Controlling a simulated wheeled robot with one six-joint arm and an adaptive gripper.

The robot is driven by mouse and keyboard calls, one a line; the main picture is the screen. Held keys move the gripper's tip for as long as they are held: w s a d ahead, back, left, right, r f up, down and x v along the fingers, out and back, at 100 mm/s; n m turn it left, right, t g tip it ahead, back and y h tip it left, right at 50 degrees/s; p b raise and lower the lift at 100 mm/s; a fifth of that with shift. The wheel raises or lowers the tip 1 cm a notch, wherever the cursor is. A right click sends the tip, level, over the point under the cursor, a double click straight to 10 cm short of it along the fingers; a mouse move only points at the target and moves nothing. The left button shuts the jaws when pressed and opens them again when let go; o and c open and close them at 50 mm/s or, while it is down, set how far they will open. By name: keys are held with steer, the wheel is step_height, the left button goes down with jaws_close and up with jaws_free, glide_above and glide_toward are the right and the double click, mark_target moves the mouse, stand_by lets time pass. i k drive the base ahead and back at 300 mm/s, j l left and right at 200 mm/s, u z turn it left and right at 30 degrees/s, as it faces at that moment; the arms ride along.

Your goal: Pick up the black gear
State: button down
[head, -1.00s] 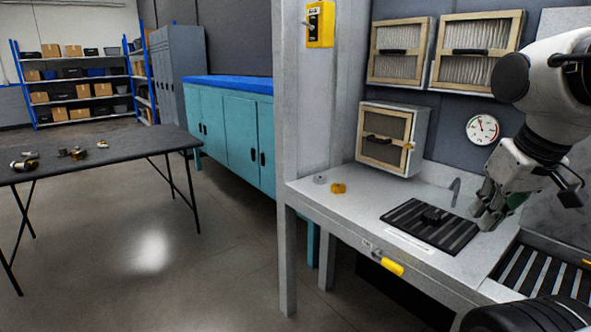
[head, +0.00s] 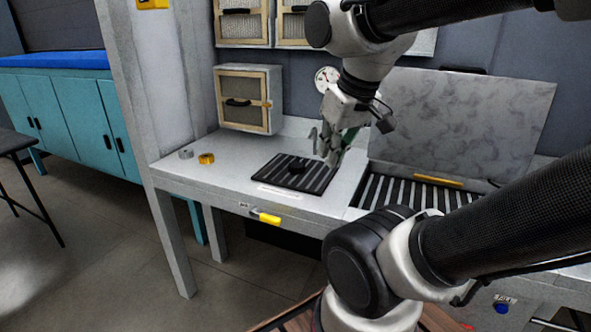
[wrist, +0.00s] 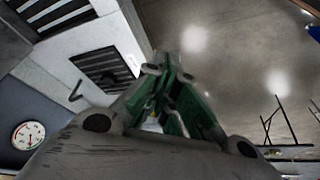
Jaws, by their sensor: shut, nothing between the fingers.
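The black gear (head: 297,165) lies on a dark striped mat (head: 312,183) on the grey workbench. It also shows as a small dark shape on the mat in the wrist view (wrist: 108,76).
A grey ring (head: 186,154) and a yellow-brown part (head: 206,158) sit on the bench's left. A hook-shaped spout (head: 313,138) rises behind the mat. A slatted bay (head: 400,192) with a raised lid (head: 465,125) is at right. A gauge (head: 327,78) hangs behind.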

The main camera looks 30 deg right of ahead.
mark_target(297, 168)
steer(key=i+j+z, duration=0.25)
steer(key=z, duration=0.15)
steer(key=i+j+z, duration=0.5)
steer(key=j+z, duration=0.25)
steer(key=i+j+z, duration=0.15)
steer(key=j+z, duration=0.2)
